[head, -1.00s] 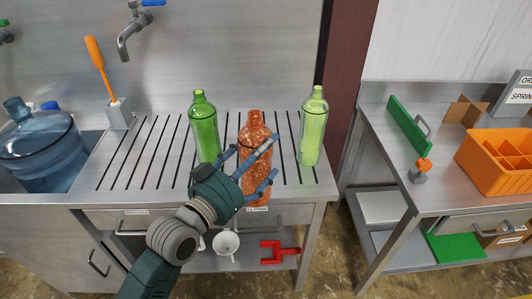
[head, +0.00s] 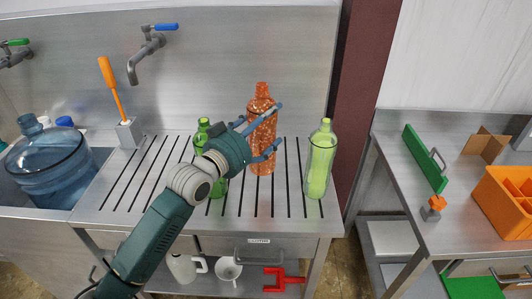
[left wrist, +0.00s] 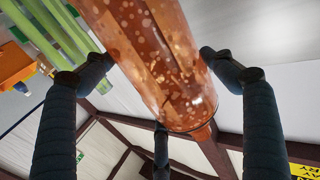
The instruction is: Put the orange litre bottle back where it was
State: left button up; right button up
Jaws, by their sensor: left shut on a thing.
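The orange speckled bottle (head: 262,107) is upright in the head view, between two green bottles. My left gripper (head: 276,124) is shut around its body, with fingers on both sides. The bottle appears held a little above the slotted counter (head: 105,217); contact with the counter is hard to judge. In the left wrist view the orange bottle (left wrist: 160,60) fills the space between the dark fingers (left wrist: 168,80). One green bottle (head: 203,129) is left of it, partly hidden by my gripper. The other green bottle (head: 320,160) stands to its right. My right gripper is not in view.
A blue jug (head: 48,165) sits in the sink at left. Taps (head: 147,55) and an orange-handled tool in a holder (head: 128,132) are behind. A side bench at right holds an orange crate (head: 495,213) and a green handled board (head: 425,160). The slotted counter's left part is clear.

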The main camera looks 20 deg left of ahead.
aim_at(266, 139)
pick_arm(q)
notch_tip(266, 139, down, 5)
jog(key=shift+f, duration=0.1)
notch_tip(266, 139, down, 4)
jog(key=shift+f+p, duration=0.25)
jog(key=shift+p, duration=0.15)
jog(key=shift+f, duration=0.1)
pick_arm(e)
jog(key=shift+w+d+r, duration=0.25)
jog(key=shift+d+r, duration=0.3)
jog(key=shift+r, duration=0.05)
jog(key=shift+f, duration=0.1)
pick_arm(q)
jog(key=o, duration=1.5)
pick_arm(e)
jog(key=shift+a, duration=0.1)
